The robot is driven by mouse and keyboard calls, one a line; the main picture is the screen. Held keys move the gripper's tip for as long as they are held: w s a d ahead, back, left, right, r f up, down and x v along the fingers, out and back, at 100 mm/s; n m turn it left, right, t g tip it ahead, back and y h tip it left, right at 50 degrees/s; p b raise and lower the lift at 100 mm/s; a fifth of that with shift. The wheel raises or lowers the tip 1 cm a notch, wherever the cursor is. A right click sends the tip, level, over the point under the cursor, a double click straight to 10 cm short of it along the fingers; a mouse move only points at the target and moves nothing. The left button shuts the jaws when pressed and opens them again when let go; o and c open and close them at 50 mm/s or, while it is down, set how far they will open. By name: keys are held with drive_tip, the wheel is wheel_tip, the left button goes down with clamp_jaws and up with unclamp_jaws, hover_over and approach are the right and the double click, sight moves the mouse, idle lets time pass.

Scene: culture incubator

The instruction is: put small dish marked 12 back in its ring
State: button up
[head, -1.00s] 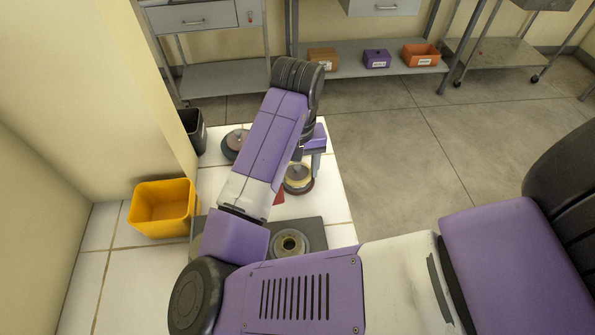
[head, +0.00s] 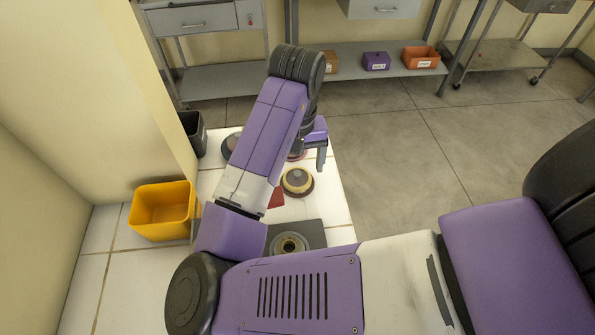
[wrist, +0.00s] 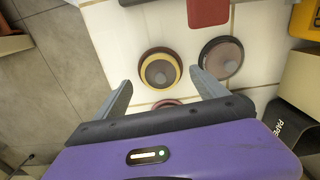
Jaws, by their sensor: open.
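Several small round dishes or rings lie on the white tiled top, and I can read no number on any of them. One round piece (head: 297,181) has a cream band, a dark rim and a brownish centre; it also shows in the wrist view (wrist: 160,69). A dark round piece (wrist: 221,57) lies beside it, partly hidden by my arm in the head view. A reddish round piece (wrist: 168,103) lies nearer my palm, partly covered. My gripper (wrist: 160,78) is open and empty, its fingers raised above these pieces and apart from them.
A grey block with a round ringed socket (head: 289,243) sits near my arm's base. A red block (head: 276,198) lies beside the cream-banded piece. A yellow bin (head: 163,208) and a dark bin (head: 193,133) stand at the left. Open floor lies to the right.

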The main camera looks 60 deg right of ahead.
wheel_tip(320, 180, up, 8)
drive_tip(key=p, duration=0.1)
drive_tip(key=shift+r, duration=0.2)
idle(0.5)
